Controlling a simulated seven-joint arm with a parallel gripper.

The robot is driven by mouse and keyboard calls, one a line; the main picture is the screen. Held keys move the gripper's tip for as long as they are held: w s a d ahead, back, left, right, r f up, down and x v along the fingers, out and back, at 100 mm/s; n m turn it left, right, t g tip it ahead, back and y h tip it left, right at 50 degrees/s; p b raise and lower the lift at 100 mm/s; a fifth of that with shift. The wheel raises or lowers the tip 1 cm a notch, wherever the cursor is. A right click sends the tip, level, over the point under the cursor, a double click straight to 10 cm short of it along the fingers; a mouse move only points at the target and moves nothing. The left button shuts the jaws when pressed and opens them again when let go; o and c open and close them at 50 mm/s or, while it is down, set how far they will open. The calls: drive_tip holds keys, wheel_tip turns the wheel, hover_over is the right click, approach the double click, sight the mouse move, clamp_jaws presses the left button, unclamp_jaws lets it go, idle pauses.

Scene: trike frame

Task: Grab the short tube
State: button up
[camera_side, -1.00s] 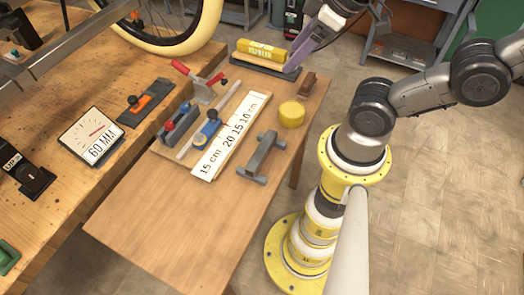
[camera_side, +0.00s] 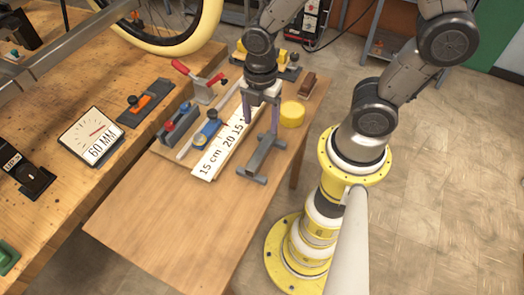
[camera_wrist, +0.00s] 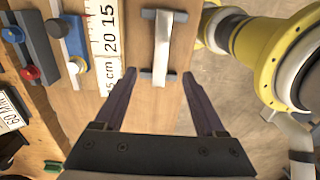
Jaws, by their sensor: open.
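A short grey tube (camera_side: 262,152) lies across two dark end supports on the wooden table. In the wrist view the tube (camera_wrist: 162,40) runs away from me, ahead of my fingertips. My gripper (camera_side: 261,126) points down with its two purple fingers apart, above the far part of the tube in the side view. In the wrist view my gripper (camera_wrist: 158,74) is open and empty, its fingertips to either side of the tube's line. The height gap between fingertips and tube is hard to judge.
A white ruler strip (camera_side: 212,155) lies left of the tube, with blue and red clamp tools (camera_side: 180,125) beyond it. A yellow round piece (camera_side: 292,113) sits close on the right. The table's front part (camera_side: 170,220) is clear.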

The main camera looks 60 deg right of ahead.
sight(262, 149)
wheel_tip(262, 149, down, 11)
drive_tip(key=shift+s+f, duration=0.15)
drive_tip(key=shift+f, duration=0.05)
idle(0.4)
clamp_jaws()
idle(0.3)
